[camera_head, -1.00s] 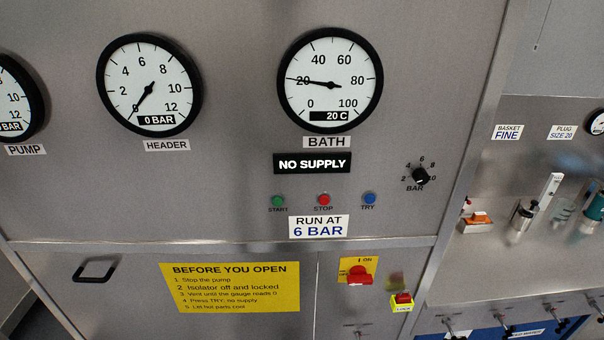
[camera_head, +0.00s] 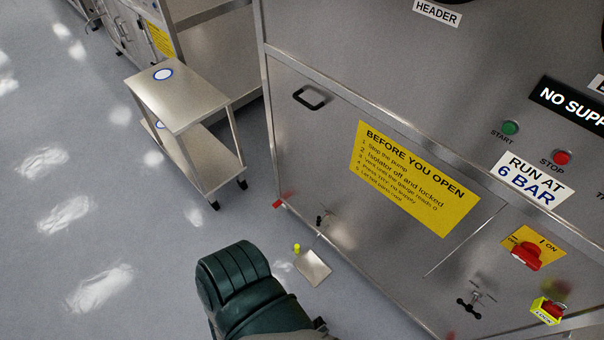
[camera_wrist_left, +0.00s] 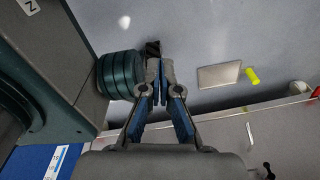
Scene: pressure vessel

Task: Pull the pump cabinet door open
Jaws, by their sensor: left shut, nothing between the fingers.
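The pump cabinet door (camera_head: 300,150) is a grey metal panel low on the console front. It looks closed and flush with its frame. A yellow "BEFORE YOU OPEN" sign (camera_head: 413,178) is fixed on the panel. My left gripper (camera_wrist_left: 160,68) shows in the left wrist view, its blue-padded fingers shut and empty over the floor, beside the cabinet face. The handle does not show in that view. In the head view only a dark green part of my arm shows, low and left of the door. My right gripper is out of view.
A metal trolley (camera_head: 182,105) stands left of the cabinet. A small plate (camera_head: 312,267) and a yellow item (camera_head: 297,248) are on the floor by the door. Floor at left is clear.

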